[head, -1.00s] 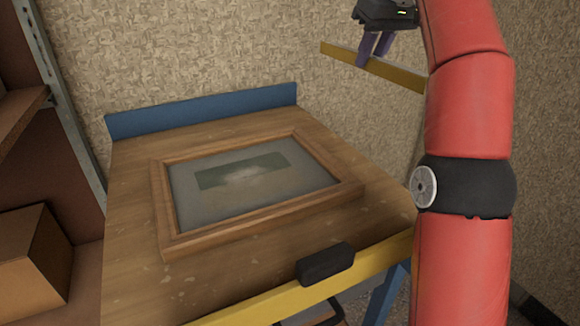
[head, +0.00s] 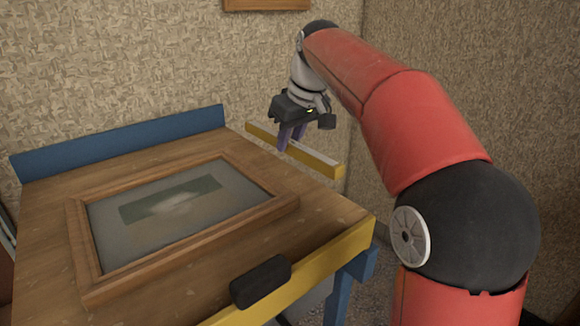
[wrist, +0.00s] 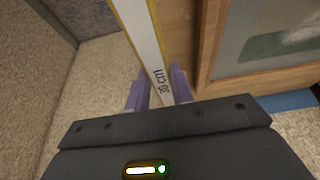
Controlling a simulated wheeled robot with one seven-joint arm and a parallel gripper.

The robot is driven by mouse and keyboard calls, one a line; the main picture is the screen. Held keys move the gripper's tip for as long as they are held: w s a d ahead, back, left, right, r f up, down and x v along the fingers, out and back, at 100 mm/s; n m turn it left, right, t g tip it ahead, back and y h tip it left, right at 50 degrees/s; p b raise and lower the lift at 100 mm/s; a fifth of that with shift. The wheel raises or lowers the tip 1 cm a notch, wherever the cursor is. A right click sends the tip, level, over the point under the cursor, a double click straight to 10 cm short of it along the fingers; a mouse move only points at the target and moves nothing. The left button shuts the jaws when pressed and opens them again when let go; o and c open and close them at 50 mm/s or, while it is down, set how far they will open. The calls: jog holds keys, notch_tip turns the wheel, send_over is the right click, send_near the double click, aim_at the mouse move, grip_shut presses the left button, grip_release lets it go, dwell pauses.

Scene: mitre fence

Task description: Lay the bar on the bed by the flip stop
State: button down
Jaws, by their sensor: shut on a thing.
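The bar (head: 320,165) is long and straight, yellow on its side with a pale top face. My gripper (head: 291,138) is shut on it with purple fingers, holding it in the air at the table's far right edge. In the wrist view the bar (wrist: 141,35) runs up between the fingers (wrist: 160,92), and "30 cm" shows on its pale face. A black block (head: 261,281) sits on the yellow strip (head: 335,248) along the wooden top's near edge; I cannot tell whether it is the flip stop. Which part is the bed is also unclear.
A framed picture (head: 265,215) lies flat on the wooden top (head: 50,215) and covers much of it. A low blue board (head: 120,142) stands along the back edge. Textured walls (head: 130,60) close off the back and right.

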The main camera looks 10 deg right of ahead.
aim_at(290, 175)
jog(key=shift+f+b, duration=0.45)
jog(key=shift+f, duration=2.15)
jog(key=shift+f, duration=0.2)
jog(key=c, duration=1.2)
grip_release()
